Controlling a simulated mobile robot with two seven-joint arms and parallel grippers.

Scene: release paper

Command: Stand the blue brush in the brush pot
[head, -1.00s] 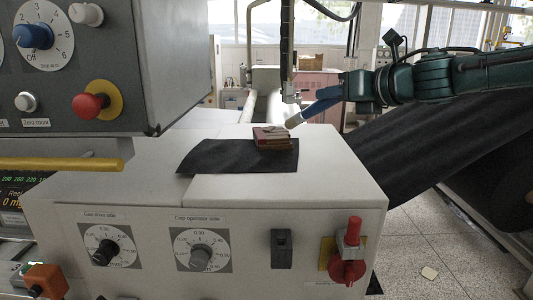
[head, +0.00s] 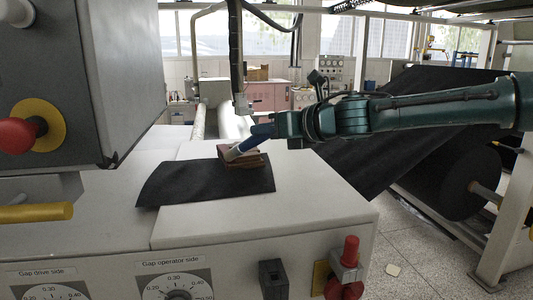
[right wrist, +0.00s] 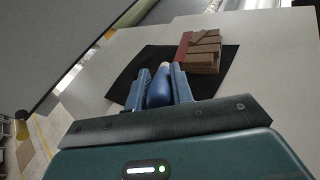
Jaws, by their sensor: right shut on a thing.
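My right gripper (head: 268,131) comes in from the right, above the white machine top. It is shut on the blue brush (right wrist: 158,91), which lies between its two fingers in the right wrist view. The brush's pale end points away from the gripper. In the head view the brush slants down to the left, and its pale end (head: 238,150) overlaps a brown and red slotted block (head: 250,161). I cannot tell whether they touch. The block also shows in the right wrist view (right wrist: 203,52). I cannot make out a brush pot for certain. My left gripper is not in view.
The block stands on a black mat (head: 190,183) on the white machine top (head: 310,200). A grey control box (head: 95,80) with a red knob stands at the left. A black roll (head: 455,185) is at the right. The white top right of the mat is clear.

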